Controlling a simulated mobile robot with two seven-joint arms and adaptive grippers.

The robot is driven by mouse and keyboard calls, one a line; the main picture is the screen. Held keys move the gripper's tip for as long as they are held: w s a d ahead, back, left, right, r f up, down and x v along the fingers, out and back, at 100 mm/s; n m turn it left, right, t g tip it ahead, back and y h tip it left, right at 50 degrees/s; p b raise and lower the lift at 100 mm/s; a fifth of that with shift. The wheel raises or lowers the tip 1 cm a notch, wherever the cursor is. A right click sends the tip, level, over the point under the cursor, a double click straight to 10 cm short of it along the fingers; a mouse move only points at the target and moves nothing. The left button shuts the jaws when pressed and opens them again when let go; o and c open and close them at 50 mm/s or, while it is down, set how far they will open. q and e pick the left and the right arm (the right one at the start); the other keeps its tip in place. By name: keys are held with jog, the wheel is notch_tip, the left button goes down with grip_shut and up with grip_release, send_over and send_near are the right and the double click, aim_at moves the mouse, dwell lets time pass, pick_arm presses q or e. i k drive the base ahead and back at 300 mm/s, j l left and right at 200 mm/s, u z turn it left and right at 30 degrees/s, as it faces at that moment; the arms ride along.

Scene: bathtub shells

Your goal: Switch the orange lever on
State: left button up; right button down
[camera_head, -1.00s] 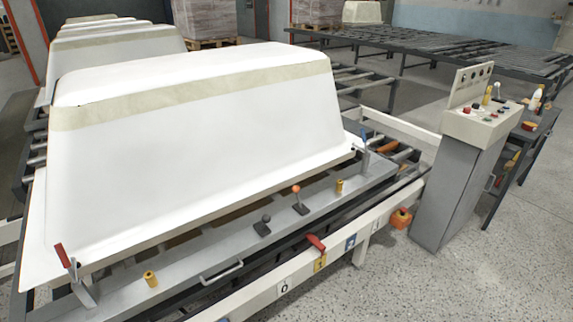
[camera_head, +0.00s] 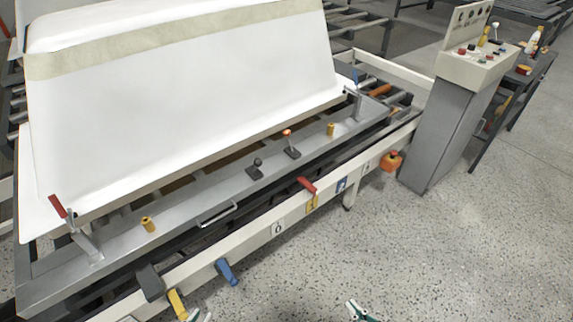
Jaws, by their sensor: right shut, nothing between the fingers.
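The orange-knobbed lever (camera_head: 287,133) stands on a dark base on the grey metal beam in front of the white tub shell (camera_head: 190,95). It looks tilted slightly back towards the shell. My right gripper (camera_head: 356,309) shows only its tip at the bottom edge, over the floor. It is shut and empty, well below and right of the lever. What looks like the tip of my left gripper (camera_head: 201,316) just shows at the bottom edge, beside a yellow handle. Most of it is cut off, so its opening cannot be told.
A black-knobbed lever (camera_head: 256,165) stands just left of the orange one. A red handle (camera_head: 307,185), a blue handle (camera_head: 227,272) and a yellow handle (camera_head: 177,304) are along the front rail. A control console (camera_head: 440,120) stands at right. The floor in front is clear.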

aim_at(286, 133)
jog(key=l+u, duration=0.1)
jog(key=u, duration=0.35)
jog(key=i+l+u, duration=0.1)
jog(key=u, duration=0.35)
jog(key=l+u, duration=0.3)
jog(key=l, duration=0.2)
jog(key=l+u, duration=0.25)
jog(key=l, duration=0.25)
jog(key=l+u, duration=0.2)
jog(key=l, duration=1.75)
jog(key=k, duration=0.05)
